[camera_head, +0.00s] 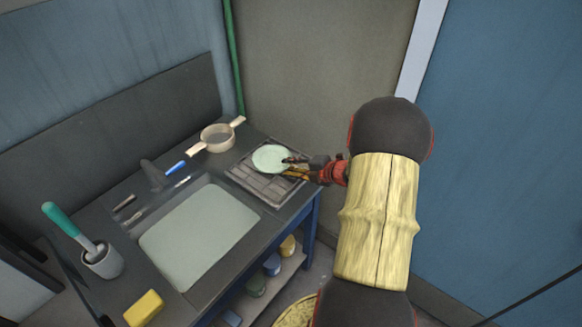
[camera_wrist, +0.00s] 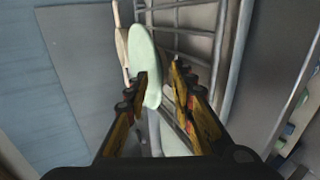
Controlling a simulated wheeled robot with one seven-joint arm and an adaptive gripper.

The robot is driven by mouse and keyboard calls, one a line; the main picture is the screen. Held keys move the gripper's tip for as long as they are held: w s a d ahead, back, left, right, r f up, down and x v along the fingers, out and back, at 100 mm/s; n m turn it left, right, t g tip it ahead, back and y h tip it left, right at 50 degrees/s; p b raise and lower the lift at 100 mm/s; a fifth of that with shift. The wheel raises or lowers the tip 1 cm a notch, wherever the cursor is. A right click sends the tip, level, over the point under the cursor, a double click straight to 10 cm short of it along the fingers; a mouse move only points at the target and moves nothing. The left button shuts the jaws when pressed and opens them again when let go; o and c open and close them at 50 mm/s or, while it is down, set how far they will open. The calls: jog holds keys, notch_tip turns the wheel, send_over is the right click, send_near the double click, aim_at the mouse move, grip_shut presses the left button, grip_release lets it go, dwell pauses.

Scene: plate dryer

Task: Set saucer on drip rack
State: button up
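The pale green saucer (camera_head: 270,158) is over the drip rack (camera_head: 262,187) on the counter right of the sink. I cannot tell whether it rests fully on the bars. My gripper (camera_head: 288,167) reaches in from the right, at the saucer's right edge. In the wrist view, the saucer (camera_wrist: 148,62) shows as a narrow tilted oval beside the left finger, which overlaps its edge. My gripper (camera_wrist: 160,74) has its fingers apart, with a visible gap between the saucer and the right finger. Contact with the left finger is unclear.
A two-handled strainer (camera_head: 217,138) is behind the rack. The sink (camera_head: 200,235) lies left of it, with a blue-handled utensil (camera_head: 175,167) behind. A brush holder (camera_head: 102,261) and yellow sponge (camera_head: 144,307) are at the front left. A low shelf (camera_head: 278,273) holds several containers.

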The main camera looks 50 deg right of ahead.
jog(key=shift+s+r, duration=0.15)
jog(key=shift+r, duration=0.05)
jog(key=a+p+v, duration=0.1)
jog(key=p+v, duration=0.3)
jog(key=v, duration=0.8)
jog(key=w+d+r+m+g+h, duration=0.15)
jog(key=w+r+m+h, duration=0.4)
jog(key=w+r, duration=0.55)
jog(key=a+r+m+g+h, duration=0.1)
jog(key=a+r+m+h, duration=0.1)
jog(key=a+r+m, duration=0.6)
jog(key=s+a+m+g+y, duration=0.2)
jog(key=s+a, duration=0.7)
jog(key=a, duration=0.5)
jog(key=s+a+m+g+y, duration=0.2)
jog(key=s+a, duration=0.7)
jog(key=a, duration=0.6)
jog(key=shift+r+m+y, duration=0.25)
jog(key=shift+m+y, duration=0.5)
jog(key=shift+y, duration=0.5)
